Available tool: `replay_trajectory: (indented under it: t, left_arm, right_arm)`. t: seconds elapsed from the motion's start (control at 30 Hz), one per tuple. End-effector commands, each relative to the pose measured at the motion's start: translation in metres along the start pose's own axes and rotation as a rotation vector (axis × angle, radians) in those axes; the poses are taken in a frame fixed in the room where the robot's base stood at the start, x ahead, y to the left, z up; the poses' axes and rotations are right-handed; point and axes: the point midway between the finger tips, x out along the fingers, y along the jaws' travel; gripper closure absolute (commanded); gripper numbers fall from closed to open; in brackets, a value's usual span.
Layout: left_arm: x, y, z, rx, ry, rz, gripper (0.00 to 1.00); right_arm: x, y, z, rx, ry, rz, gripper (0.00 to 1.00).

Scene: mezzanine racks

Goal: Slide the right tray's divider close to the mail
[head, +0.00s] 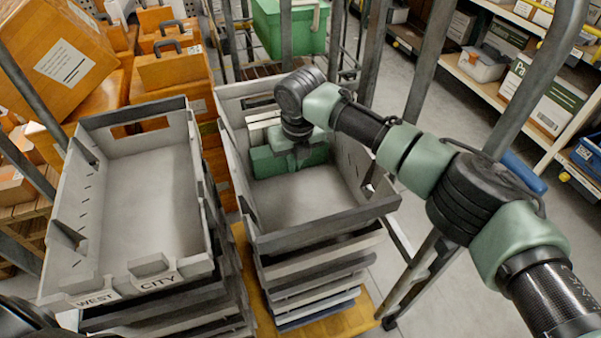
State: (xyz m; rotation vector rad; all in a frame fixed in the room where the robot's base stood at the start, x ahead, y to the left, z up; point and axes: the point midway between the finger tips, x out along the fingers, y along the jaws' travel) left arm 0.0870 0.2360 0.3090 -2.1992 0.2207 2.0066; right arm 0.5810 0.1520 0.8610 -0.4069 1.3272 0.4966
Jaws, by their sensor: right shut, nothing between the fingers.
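The right tray (322,227) is grey and tops a stack of trays. At its far end stands the green divider (266,162), with whitish mail (258,128) behind it, partly hidden by my right arm. My right gripper (303,152) reaches down into the tray at the divider. It is shut with nothing between its fingers, and its tips are small and dark against the green. I cannot tell whether they touch the divider. The tray floor in front of the divider is bare. My left gripper is not in view.
An empty grey tray (140,210) labelled WEST and CITY tops the stack on the left. Orange cases (172,72) and a green crate (290,25) stand behind. Grey rack posts (428,62) rise close to my right arm. Shelves with boxes line the right.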

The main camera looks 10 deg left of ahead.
Motion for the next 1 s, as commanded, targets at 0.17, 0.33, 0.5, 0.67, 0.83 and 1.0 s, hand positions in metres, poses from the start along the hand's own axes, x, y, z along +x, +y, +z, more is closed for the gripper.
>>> replay_trajectory:
  t: [0.17,0.33,0.5,0.67,0.83,1.0]
  left_arm:
    - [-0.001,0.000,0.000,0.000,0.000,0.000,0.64]
    - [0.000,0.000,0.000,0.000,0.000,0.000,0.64]
    - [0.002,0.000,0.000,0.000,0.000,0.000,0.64]
    - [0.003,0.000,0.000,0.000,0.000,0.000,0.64]
    - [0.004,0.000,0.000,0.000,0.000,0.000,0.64]
    - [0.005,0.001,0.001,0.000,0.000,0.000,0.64]
  right_arm:
    - [0.000,-0.001,0.000,0.001,0.000,0.000,1.00]
    - [0.000,0.000,0.001,0.001,0.000,0.000,1.00]
    - [0.001,-0.001,0.003,0.003,0.000,0.000,1.00]
    - [0.001,-0.001,0.006,0.002,-0.001,0.000,1.00]
    - [0.002,0.000,0.008,0.001,0.000,0.000,1.00]
    - [0.002,-0.001,0.011,0.003,0.000,-0.001,1.00]
